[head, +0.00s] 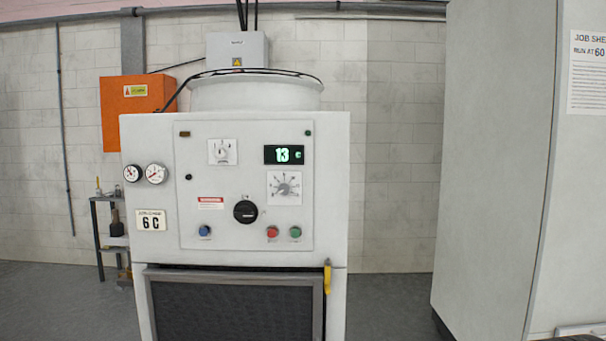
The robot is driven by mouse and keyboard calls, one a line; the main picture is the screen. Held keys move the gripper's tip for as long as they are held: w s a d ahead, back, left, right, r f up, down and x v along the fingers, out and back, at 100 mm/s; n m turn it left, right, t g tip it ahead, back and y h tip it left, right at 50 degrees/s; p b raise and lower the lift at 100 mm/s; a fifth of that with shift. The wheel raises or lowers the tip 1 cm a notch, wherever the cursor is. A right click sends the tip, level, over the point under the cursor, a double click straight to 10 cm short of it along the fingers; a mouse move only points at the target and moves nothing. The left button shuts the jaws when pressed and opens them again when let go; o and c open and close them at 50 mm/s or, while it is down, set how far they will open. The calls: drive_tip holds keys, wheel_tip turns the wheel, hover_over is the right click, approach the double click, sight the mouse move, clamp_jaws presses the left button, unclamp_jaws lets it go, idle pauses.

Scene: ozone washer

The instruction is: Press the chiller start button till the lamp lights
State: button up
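The chiller (334,190) is a white cabinet facing me left of the picture's middle. Its control panel (225,165) carries a green button (295,232), a red button (272,232) beside it and a blue button (205,231) at lower left. No label naming the start button is readable. A small green lamp (308,133) shows at the panel's upper right, and a dark amber one (185,134) at upper left; I cannot tell surely whether either is lit. The green display (284,155) reads 13 C. My gripper is not in view.
A black rotary switch (245,212) and a dial (284,188) sit on the panel. A yellow handle (327,278) sticks out below, right of the dark grille (235,308). A tall grey cabinet (495,150) stands at right. Floor (385,305) is clear between them.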

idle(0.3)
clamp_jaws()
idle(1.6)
